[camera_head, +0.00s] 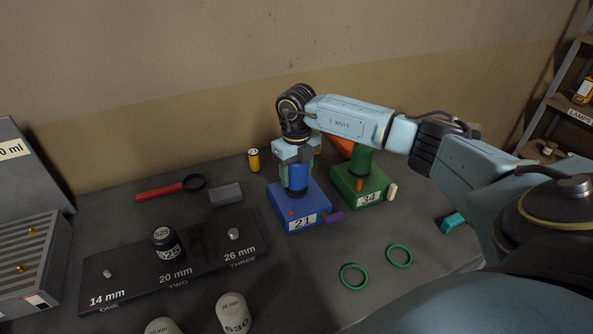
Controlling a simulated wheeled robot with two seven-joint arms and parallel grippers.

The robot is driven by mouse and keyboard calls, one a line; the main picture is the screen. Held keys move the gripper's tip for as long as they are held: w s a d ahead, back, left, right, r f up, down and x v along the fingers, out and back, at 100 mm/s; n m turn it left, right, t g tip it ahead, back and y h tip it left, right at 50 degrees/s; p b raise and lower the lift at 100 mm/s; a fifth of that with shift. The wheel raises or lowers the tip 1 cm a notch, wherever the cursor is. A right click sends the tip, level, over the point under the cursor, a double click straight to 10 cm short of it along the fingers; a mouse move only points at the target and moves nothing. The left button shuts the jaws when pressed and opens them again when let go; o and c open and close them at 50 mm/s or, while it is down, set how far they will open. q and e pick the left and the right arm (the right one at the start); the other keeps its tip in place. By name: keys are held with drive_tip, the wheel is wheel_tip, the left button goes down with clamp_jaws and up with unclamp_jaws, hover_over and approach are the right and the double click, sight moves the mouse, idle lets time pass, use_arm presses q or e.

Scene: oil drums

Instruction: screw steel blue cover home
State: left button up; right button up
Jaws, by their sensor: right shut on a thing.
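My right gripper (294,158) points down over the blue post (297,180) on the blue base marked 21 (284,211). It is shut on the steel blue cover at the top of the post. The fingers and wrist hide most of the cover, so I cannot tell how far it sits on the thread. The post looks upright. My left gripper is not in view.
A green base marked 34 (345,187) with a green post stands close on the right. A black rack (130,291) holds a dark cylinder (165,242). A red-handled magnifier (160,192), a yellow can (254,160) and green rings (353,277) lie around.

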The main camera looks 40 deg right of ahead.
drive_tip(key=shift+f+b, duration=0.35)
drive_tip(key=shift+f, duration=0.3)
drive_tip(key=shift+f, duration=0.15)
idle(0.4)
drive_tip(key=shift+r+m+p, duration=0.2)
drive_tip(key=shift+m+p, duration=0.4)
drive_tip(key=shift+m, duration=0.3)
drive_tip(key=m+p, duration=0.1)
drive_tip(key=m, duration=0.1)
drive_tip(key=shift+m, duration=0.4)
drive_tip(key=shift+f+m+p, duration=0.15)
drive_tip(key=shift+m+p, duration=0.25)
drive_tip(key=shift+m, duration=0.4)
